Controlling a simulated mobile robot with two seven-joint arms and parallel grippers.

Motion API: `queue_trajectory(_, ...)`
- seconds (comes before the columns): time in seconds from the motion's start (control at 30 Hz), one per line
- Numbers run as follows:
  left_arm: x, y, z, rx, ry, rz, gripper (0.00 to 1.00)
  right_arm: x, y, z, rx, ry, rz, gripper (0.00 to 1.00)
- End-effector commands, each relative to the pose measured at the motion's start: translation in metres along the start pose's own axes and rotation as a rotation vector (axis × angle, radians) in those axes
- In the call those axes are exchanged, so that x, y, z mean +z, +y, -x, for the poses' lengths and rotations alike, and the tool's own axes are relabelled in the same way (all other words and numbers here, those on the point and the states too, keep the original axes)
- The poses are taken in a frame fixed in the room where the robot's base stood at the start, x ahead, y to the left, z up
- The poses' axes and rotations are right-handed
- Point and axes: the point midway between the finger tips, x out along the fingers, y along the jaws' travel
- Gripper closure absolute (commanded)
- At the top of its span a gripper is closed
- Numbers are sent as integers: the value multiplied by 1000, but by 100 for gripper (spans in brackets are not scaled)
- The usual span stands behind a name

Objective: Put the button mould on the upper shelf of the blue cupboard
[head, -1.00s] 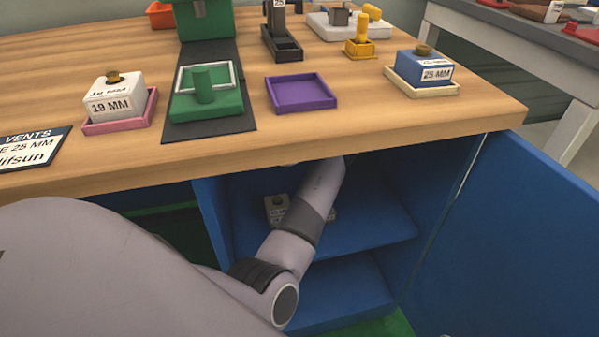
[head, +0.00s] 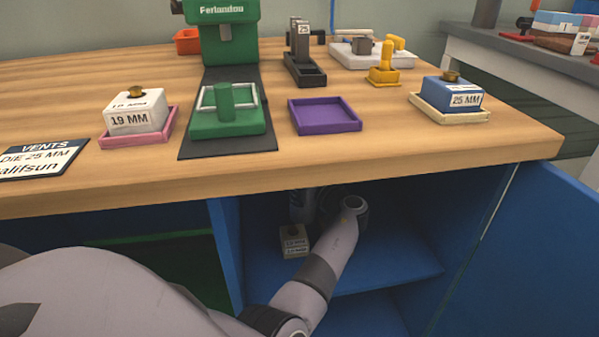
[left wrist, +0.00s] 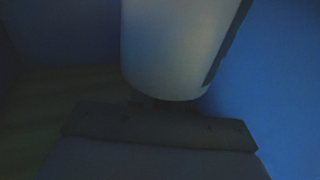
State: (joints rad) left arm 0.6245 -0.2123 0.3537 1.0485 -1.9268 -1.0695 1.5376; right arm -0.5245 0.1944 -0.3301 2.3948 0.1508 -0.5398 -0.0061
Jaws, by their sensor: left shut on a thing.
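A small pale button mould (head: 294,241) with lettering and a dark knob on top is on the upper shelf (head: 390,262) of the blue cupboard (head: 227,260), near its left side. My left arm reaches in under the table top, and the hand is bent over above the mould. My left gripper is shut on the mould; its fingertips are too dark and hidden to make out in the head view. The left wrist view is dim, with a pale rounded body and a dark block in front of blue walls. My right gripper is out of view.
The blue cupboard door (head: 545,250) stands open on the right. The wooden table top (head: 390,150) overhangs the shelf. On it are a white 19 MM mould (head: 136,112), a blue 25 MM mould (head: 452,95) and an empty purple tray (head: 325,117). The shelf's right part looks clear.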

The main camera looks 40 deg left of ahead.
Motion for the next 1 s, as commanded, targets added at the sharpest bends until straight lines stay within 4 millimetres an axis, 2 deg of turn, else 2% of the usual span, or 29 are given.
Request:
queue_trajectory(0.17, -4, 1, 0, 0, 5, 4, 100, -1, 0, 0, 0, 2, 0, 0)
queue_trajectory(0.3, 1, 0, -1, 0, 6, 5, 100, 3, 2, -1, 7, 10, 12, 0)
queue_trajectory(0.33, 1, 0, 0, 0, 1, 2, 72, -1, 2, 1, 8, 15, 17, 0)
queue_trajectory(0.4, 1, 0, 0, 0, 0, 1, 56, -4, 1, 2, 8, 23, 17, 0)
queue_trajectory(0.8, -4, 0, 0, 0, -1, 1, 56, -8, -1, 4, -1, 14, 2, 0)
queue_trajectory(1.0, -1, -1, -4, 0, 1, 2, 56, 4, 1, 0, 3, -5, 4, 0)
